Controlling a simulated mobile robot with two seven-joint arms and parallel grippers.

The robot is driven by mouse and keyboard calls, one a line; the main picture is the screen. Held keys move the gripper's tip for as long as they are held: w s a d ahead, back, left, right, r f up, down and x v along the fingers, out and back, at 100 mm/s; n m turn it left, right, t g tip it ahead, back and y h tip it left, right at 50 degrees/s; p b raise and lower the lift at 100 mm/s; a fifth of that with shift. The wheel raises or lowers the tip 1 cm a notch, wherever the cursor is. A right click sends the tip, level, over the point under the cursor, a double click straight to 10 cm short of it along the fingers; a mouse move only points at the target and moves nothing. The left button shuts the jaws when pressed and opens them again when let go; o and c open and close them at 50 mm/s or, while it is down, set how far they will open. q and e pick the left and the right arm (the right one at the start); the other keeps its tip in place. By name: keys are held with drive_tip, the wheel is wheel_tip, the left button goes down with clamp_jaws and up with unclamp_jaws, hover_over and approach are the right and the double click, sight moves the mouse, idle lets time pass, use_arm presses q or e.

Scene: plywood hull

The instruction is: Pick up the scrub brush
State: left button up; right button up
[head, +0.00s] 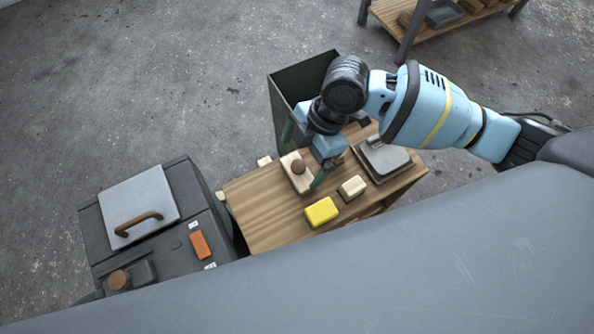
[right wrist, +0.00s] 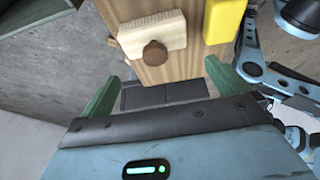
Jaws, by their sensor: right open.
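The scrub brush (head: 297,175) is a pale wooden block with a round brown knob on top. It lies on the wooden table top (head: 250,205), and it also shows in the right wrist view (right wrist: 150,36). My right gripper (head: 305,157) is open above and around the brush in the head view, with its green fingers apart. In the right wrist view the gripper (right wrist: 161,72) has nothing between its fingers, and the brush lies just beyond the fingertips. My left gripper does not show clearly in either view.
A yellow sponge (head: 321,212) and a cream block (head: 353,187) lie beside the brush. A grey scale-like plate (head: 384,158) is at the table's right. A dark open bin (head: 290,85) stands behind. A black unit with a handled lid (head: 139,205) stands at left.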

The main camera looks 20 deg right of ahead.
sight(299, 165)
drive_tip(key=shift+x, duration=0.8)
drive_tip(key=shift+w+a+f+b, duration=0.15)
drive_tip(key=shift+f+b, duration=0.45)
drive_tip(key=shift+f, duration=0.55)
drive_tip(key=shift+s+a+f+b, duration=0.15)
drive_tip(key=shift+f+b, duration=0.45)
drive_tip(key=shift+f, duration=0.55)
drive_tip(key=shift+a+f, duration=0.2)
drive_tip(key=shift+f, duration=0.1)
drive_tip(key=shift+c, duration=0.3)
drive_tip(key=c, duration=0.8)
drive_tip(key=shift+w+r, duration=0.1)
drive_tip(key=shift+r, duration=0.05)
